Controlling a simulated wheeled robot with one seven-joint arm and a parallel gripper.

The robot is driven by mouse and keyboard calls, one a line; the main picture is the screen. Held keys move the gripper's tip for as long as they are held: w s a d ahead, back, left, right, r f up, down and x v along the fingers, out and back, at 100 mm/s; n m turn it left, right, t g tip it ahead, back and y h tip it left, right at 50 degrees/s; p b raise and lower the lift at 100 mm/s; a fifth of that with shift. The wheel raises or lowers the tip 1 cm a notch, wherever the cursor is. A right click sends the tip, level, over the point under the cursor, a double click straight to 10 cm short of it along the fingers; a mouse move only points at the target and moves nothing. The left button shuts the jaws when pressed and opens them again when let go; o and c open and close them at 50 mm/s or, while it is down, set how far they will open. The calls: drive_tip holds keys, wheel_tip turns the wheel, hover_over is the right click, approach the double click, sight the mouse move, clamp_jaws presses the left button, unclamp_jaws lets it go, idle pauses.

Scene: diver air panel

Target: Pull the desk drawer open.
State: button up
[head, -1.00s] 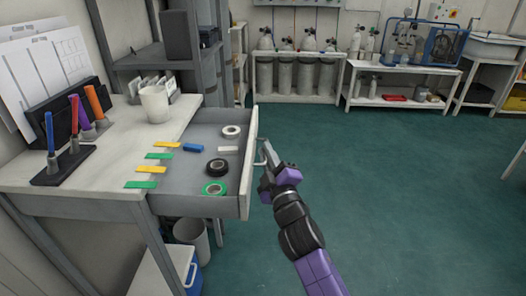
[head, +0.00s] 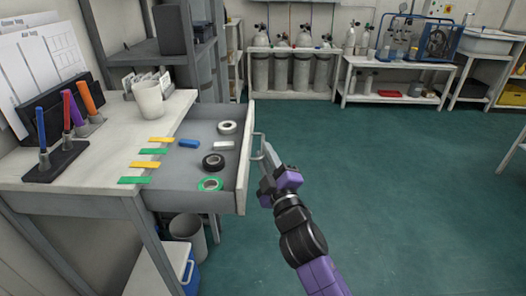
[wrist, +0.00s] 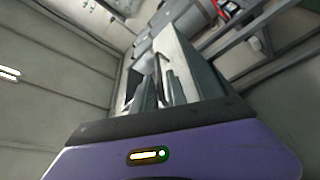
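The desk drawer (head: 170,195) stands pulled well out from under the white desk top. Its pale front (head: 245,165) faces right and carries a thin metal handle (head: 259,136). My gripper (head: 267,160) is at the handle, just right of the drawer front. In the wrist view, the fingers (wrist: 160,88) point toward a pale panel (wrist: 180,58); whether they grip the handle is not clear. The finger gap is too small to judge in the head view.
In the drawer lie a white tape roll (head: 227,127), a black one (head: 213,162), a green one (head: 210,184) and a blue block (head: 189,143). A cup (head: 149,99) and pen stand (head: 58,160) are on the desk. Green floor (head: 390,200) at right is clear.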

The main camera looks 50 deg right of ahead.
drive_tip(key=shift+b+v, duration=0.6)
drive_tip(key=shift+v, duration=2.05)
